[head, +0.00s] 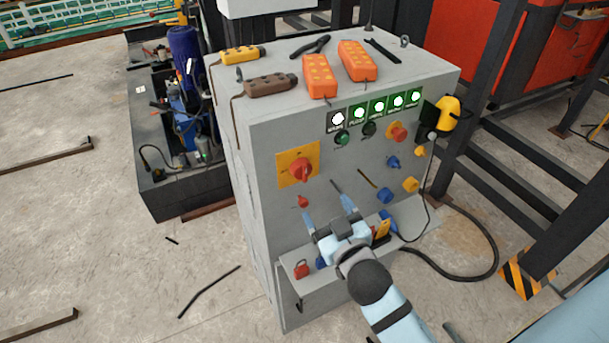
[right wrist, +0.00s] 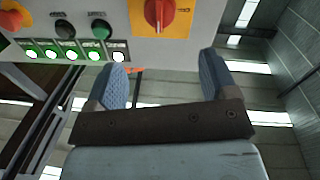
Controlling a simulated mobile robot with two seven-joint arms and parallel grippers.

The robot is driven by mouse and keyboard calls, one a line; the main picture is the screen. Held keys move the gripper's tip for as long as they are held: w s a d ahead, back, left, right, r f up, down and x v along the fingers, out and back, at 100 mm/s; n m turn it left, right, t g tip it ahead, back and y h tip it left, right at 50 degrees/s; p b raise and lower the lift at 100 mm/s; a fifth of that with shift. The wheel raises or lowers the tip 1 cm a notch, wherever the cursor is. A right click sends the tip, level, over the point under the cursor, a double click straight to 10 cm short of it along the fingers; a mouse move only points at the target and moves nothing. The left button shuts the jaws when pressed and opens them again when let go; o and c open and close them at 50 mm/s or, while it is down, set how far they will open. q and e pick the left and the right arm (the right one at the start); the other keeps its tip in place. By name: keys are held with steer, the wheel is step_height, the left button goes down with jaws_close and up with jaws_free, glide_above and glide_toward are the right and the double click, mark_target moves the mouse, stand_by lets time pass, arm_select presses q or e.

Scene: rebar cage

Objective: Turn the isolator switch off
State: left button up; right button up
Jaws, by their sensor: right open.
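The isolator switch (head: 301,169) is a red rotary knob on a yellow plate at the left of the grey control cabinet's front (head: 262,190). In the right wrist view the knob (right wrist: 158,12) sits at the top edge, partly cut off, with its grip bar about upright. My right gripper (head: 328,212) is open and empty, below and slightly right of the switch in the head view, its fingers pointing up along the panel. In the right wrist view the open fingers (right wrist: 163,65) are apart from the knob, which lies beyond the gap between them. My left gripper is not in view.
Lit indicators (head: 380,106) and a red emergency button (head: 398,132) are at the panel's upper right. A small red knob (head: 303,201) is below the switch. A ledge (head: 285,262) with a red padlock (head: 302,269) runs below. Orange pendants (head: 320,76) lie on top.

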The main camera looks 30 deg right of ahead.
mark_target(305, 175)
steer(key=w, duration=0.3)
steer(key=w+p, duration=0.1)
steer(key=w, duration=0.3)
steer(key=w+d+p, duration=0.1)
steer(key=w, duration=0.3)
steer(key=shift+w, duration=0.7)
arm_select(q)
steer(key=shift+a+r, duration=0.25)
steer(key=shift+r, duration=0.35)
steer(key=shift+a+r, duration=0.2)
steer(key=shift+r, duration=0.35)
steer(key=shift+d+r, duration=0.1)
arm_select(e)
steer(key=c, duration=0.9)
